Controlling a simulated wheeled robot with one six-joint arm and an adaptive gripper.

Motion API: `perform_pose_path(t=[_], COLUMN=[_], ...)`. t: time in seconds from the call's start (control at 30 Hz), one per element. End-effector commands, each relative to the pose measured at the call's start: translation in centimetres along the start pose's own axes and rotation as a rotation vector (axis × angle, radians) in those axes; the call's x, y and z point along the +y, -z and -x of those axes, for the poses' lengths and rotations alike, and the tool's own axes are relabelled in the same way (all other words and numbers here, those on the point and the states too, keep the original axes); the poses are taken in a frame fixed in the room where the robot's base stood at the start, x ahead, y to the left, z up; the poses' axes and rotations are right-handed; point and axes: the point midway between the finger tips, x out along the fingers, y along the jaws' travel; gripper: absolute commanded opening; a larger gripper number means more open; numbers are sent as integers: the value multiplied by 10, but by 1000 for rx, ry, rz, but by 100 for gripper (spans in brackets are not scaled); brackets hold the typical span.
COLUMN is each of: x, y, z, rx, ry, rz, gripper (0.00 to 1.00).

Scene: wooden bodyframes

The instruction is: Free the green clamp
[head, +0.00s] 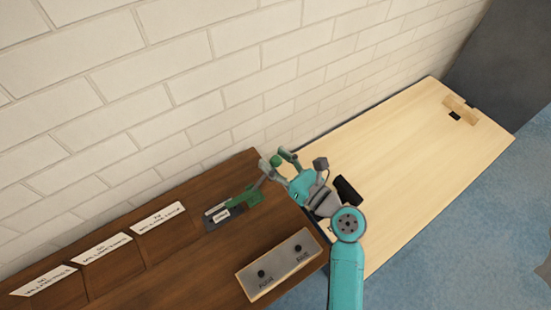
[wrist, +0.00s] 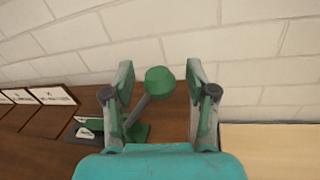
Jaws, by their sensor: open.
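The green clamp (head: 247,197) stands on the dark wooden bench at a small dark plate. Its grey lever rises toward a round green knob (wrist: 159,80); the clamp's green base (wrist: 139,132) shows lower down in the wrist view. My gripper (head: 277,162) is open, with its fingers on either side of the knob. In the wrist view my gripper (wrist: 160,88) shows gaps between the knob and both fingers, wider on the right. The left finger hides part of the clamp's body. I cannot tell how the jaw of the clamp sits on what it holds.
A grey box with two black buttons (head: 278,266) lies at the bench's front. White label cards (head: 158,218) stand along its left part. A light wooden tabletop (head: 400,150) extends right, mostly clear, with a small wooden block (head: 461,107) at its far end. A white brick wall (head: 180,80) runs behind.

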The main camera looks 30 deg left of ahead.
Motion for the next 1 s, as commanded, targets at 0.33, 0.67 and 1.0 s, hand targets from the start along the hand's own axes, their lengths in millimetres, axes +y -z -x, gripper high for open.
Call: perform_pose_path(t=[0.33, 0.67, 1.0], x=[0, 0, -7], y=[0, 0, 4], z=[-2, -2, -1], rx=[0, 0, -12], ry=[0, 0, 0], rz=[0, 0, -62], gripper=[50, 0, 0])
